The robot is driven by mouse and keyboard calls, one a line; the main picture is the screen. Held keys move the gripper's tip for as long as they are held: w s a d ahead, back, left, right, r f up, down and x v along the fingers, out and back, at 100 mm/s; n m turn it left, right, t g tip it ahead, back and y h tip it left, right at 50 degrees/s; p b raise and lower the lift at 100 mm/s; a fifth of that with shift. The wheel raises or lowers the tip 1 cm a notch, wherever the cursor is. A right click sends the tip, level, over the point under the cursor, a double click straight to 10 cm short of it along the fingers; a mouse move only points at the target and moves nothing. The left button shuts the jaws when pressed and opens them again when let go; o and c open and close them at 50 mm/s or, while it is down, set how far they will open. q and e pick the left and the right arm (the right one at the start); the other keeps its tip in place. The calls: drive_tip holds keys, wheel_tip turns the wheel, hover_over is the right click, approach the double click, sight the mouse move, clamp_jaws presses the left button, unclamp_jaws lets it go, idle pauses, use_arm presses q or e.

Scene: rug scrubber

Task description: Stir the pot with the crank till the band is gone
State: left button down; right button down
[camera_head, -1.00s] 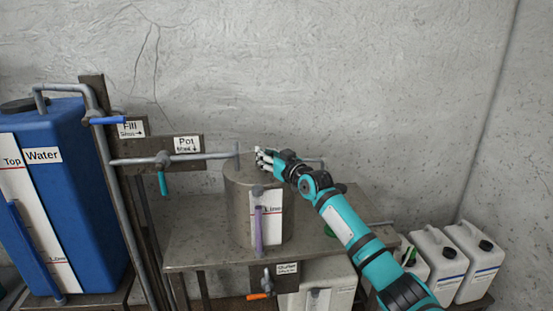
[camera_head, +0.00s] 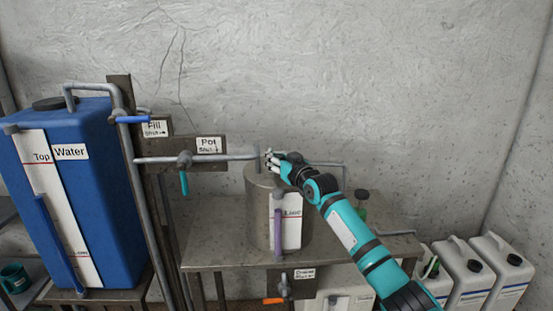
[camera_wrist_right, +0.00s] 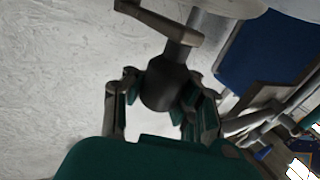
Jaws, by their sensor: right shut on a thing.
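The grey metal pot (camera_head: 261,215) stands on a metal bench. A white label and an upright tube with a purple fill (camera_head: 278,228) are on its front. My right gripper (camera_head: 273,159) is over the pot's top, beside the end of the pipe. In the right wrist view my right gripper (camera_wrist_right: 160,98) is shut on the crank's dark rounded knob (camera_wrist_right: 164,82). The crank's arm (camera_wrist_right: 160,22) shows beyond the knob. In the head view my fingers hide the crank, and the pot's inside cannot be seen. My left gripper is not in view.
A blue water tank (camera_head: 95,195) stands at the left. A horizontal pipe (camera_head: 225,157) with a teal-handled valve (camera_head: 184,182) reaches the pot. An orange-handled outlet valve (camera_head: 274,300) sits below the bench (camera_head: 220,247). White jugs (camera_head: 500,268) stand at the lower right.

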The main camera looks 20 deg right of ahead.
drive_tip(key=shift+a+f, duration=0.55)
drive_tip(key=shift+f, duration=0.1)
drive_tip(key=c, duration=1.8)
unclamp_jaws()
drive_tip(key=o, duration=0.5)
drive_tip(key=shift+s+a+r, duration=0.3)
drive_tip(key=shift+r, duration=0.05)
drive_tip(key=shift+c, duration=0.2)
drive_tip(key=o, duration=0.4)
drive_tip(key=shift+s+r, duration=0.1)
drive_tip(key=shift+r, duration=0.15)
drive_tip(key=shift+s+d, duration=0.1)
drive_tip(key=shift+d, duration=0.2)
drive_tip(key=s+d, duration=0.1)
drive_tip(key=s, duration=1)
drive_tip(key=shift+s, duration=0.4)
